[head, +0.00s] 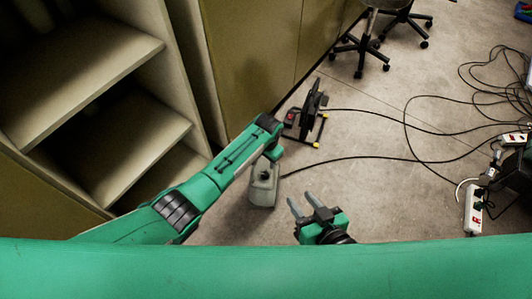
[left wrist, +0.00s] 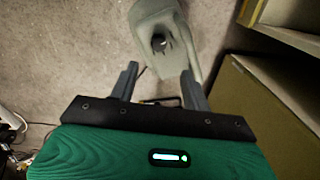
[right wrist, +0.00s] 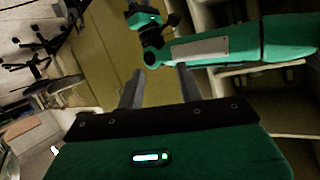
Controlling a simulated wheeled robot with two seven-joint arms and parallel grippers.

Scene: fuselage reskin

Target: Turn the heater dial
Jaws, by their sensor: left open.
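The heater (head: 262,188) is a pale grey-beige housing on the floor near the middle of the head view, with a small dark dial (head: 264,176) on top. In the left wrist view the heater (left wrist: 172,62) lies beyond my fingertips, and its dark dial (left wrist: 159,43) is just past the gap between them. My left gripper (left wrist: 159,76) is open and empty, its fingers pointing toward the heater; in the head view it is partly hidden by my arm. My right gripper (head: 300,197) is open and empty, right of the heater; its fingers also show in the right wrist view (right wrist: 160,72).
A shelf unit (head: 130,130) and cabinets (head: 250,60) stand at left and back. A black device on a stand with yellow feet (head: 313,105) is behind the heater. Cables (head: 375,157) cross the floor to power strips (head: 473,208). Wheeled chairs (head: 360,55) are at the back.

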